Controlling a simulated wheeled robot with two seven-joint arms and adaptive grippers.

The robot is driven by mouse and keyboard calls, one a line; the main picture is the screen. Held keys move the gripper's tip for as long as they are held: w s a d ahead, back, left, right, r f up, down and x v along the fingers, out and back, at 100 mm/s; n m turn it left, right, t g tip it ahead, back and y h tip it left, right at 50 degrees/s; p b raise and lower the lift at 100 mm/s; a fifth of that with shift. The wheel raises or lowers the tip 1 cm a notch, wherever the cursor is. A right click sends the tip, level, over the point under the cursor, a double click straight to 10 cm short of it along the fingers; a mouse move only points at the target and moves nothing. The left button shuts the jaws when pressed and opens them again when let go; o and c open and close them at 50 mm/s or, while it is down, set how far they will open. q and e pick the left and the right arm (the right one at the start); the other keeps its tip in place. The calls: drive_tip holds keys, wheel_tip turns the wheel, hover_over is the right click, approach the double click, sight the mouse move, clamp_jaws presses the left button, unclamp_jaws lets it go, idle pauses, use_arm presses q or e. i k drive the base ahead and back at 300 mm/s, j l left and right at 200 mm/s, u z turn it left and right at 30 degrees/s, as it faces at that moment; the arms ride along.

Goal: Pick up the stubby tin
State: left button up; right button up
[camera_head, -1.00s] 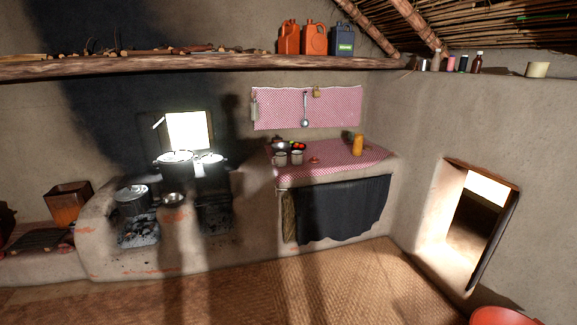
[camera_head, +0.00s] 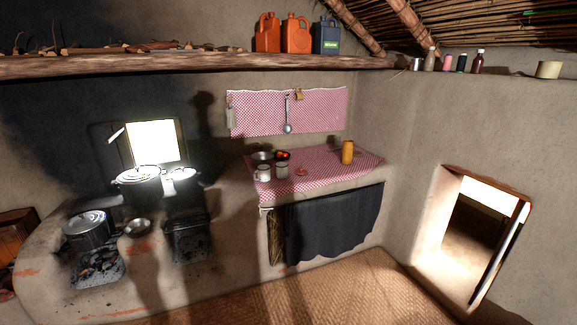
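A short, wide, cream-coloured tin (camera_head: 549,69) stands on the ledge at the top of the right wall, near the right edge of the head view. A small silvery tin (camera_head: 417,64) stands at the left end of the same ledge. I cannot tell for certain which is the stubby tin; the cream one is the squatter. Neither of my grippers is in view.
Bottles (camera_head: 478,62) stand between the tins. A checked-cloth counter (camera_head: 325,173) holds cups, a bowl and a yellow container (camera_head: 348,152). A mud hearth (camera_head: 60,247) with pots stands left. The woven floor (camera_head: 340,290) looks clear. A lit opening (camera_head: 470,240) is at right.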

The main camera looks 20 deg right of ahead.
sight(548, 70)
drive_tip(key=i+j+z, duration=0.1)
drive_tip(key=i+z, duration=0.4)
drive_tip(key=i, duration=0.3)
drive_tip(key=i+z, duration=0.8)
drive_tip(key=i, duration=0.15)
drive_tip(key=i+z, duration=0.8)
drive_tip(key=i+l+z, duration=0.1)
drive_tip(key=i, duration=0.3)
drive_tip(key=i+l+z, duration=0.1)
drive_tip(key=i, duration=0.35)
drive_tip(key=i+l+u, duration=0.1)
drive_tip(key=i+l, duration=0.3)
